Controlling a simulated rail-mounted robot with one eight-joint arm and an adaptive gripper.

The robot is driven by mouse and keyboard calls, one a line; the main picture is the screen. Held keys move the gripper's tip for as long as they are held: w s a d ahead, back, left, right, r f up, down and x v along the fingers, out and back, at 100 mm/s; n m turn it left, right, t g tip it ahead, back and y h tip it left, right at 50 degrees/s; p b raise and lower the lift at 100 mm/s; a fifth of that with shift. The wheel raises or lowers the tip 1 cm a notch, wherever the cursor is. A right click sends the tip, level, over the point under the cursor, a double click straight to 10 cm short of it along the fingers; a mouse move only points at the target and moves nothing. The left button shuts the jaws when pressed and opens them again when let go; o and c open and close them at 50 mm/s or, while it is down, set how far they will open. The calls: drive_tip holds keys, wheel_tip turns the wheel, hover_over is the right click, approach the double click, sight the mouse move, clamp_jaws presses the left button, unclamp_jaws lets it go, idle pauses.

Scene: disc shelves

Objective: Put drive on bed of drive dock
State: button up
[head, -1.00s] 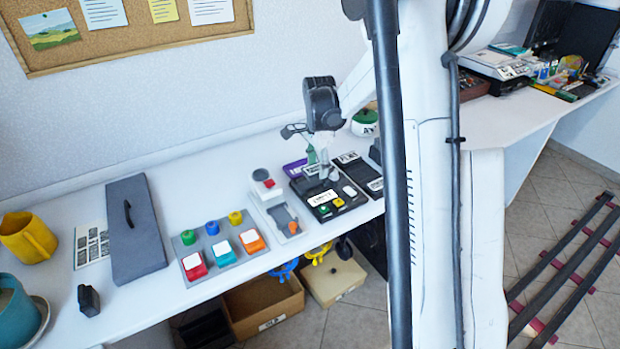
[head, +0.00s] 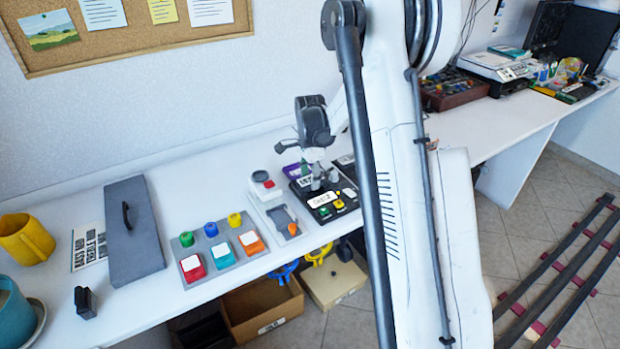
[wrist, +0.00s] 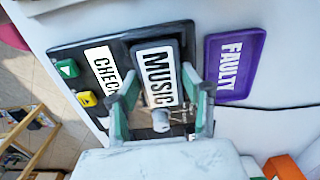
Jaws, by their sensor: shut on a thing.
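A dark drive labelled MUSIC (wrist: 158,72) is between the two green-tipped fingers of my gripper (wrist: 160,80), which is shut on it. The black drive dock (head: 325,208) has a label starting CHEC and green and yellow buttons. It also shows in the wrist view (wrist: 75,54). The drive is over the dock's bed, beside the label; I cannot tell whether it touches the bed. In the head view my gripper (head: 318,180) is low over the back part of the dock, and the drive is mostly hidden.
A purple FAULTY tray (wrist: 231,66) lies close beside the dock. A grey device with a red button (head: 264,186) and a panel of coloured buttons (head: 217,245) stand left of the dock. A grey case (head: 134,230) lies further left.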

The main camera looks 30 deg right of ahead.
sight(310, 180)
drive_tip(key=shift+f, duration=0.2)
drive_tip(key=o, duration=1.3)
drive_tip(key=shift+r, duration=0.1)
drive_tip(key=shift+c, duration=0.2)
wheel_tip(310, 180, up, 12)
drive_tip(key=p, duration=0.2)
drive_tip(key=s+a+r+n+t, duration=0.2)
drive_tip(key=s+a+r+n, duration=0.2)
drive_tip(key=s+a+r, duration=0.3)
drive_tip(key=s+a+r+n+t, duration=0.1)
drive_tip(key=s+a+r+n, duration=0.25)
drive_tip(key=s, duration=0.35)
drive_tip(key=s+a+r+n+t, duration=0.2)
drive_tip(key=s+a+r+n, duration=0.1)
drive_tip(key=s+a+n, duration=0.3)
drive_tip(key=s+a+f+n+t, duration=0.1)
drive_tip(key=s+n, duration=0.1)
drive_tip(key=s, duration=0.3)
drive_tip(key=s+a+f+n+t, duration=0.1)
drive_tip(key=s+a+n, duration=0.1)
drive_tip(key=s, duration=0.3)
drive_tip(key=shift+s+f, duration=0.3)
drive_tip(key=shift+s, duration=0.05)
